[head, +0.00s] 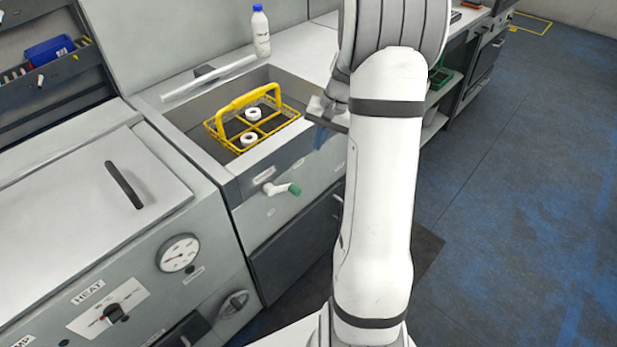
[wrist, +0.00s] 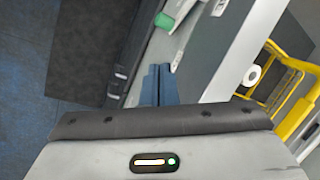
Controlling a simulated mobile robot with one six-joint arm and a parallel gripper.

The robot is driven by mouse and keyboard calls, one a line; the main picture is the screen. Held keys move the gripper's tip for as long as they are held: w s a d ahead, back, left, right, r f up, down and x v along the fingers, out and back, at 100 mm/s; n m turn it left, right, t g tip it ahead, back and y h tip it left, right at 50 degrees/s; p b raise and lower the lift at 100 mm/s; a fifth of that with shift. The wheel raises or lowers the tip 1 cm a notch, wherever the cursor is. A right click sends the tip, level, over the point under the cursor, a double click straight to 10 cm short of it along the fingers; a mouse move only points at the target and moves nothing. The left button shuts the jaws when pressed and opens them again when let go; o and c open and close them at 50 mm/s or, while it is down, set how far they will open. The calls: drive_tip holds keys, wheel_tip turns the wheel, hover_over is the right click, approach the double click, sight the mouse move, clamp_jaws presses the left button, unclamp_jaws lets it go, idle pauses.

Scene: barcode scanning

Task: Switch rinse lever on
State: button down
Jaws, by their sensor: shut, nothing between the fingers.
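The rinse lever (head: 283,189) is a white handle with a green tip on the front panel of the sink unit. It points to the right, roughly level. In the wrist view its green tip (wrist: 164,21) shows near the top edge, beyond my fingers. My gripper (wrist: 158,84) has blue fingers pressed together with nothing between them. In the head view my gripper (head: 319,138) is partly hidden by my arm, up and to the right of the lever, at the front of the sink. The fingers look apart from the lever.
A yellow basket (head: 213,127) with white rings sits in the sink (head: 193,120). A white bottle with a blue cap (head: 261,34) stands behind. To the left is a grey machine with a gauge (head: 179,253) and a HEAT knob (head: 115,313). Blue floor (head: 520,200) lies open at right.

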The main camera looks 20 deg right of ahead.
drive_tip(key=n, duration=0.4)
drive_tip(key=d+n, duration=0.1)
drive_tip(key=n, duration=0.3)
drive_tip(key=d+n+t+y, duration=0.1)
drive_tip(key=n, duration=0.3)
drive_tip(key=shift+s+f+b, duration=0.25)
drive_tip(key=shift+f+b, duration=0.05)
approach(297, 187)
wheel_tip(297, 187, down, 4)
drive_tip(key=w+d, duration=0.1)
drive_tip(key=w, duration=0.2)
drive_tip(key=shift+s+a+f, duration=0.35)
drive_tip(key=shift+a+f, duration=0.2)
drive_tip(key=shift+a, duration=0.1)
drive_tip(key=shift+s+a+f, duration=0.35)
drive_tip(key=shift+a+f, duration=0.15)
drive_tip(key=shift+a, duration=0.15)
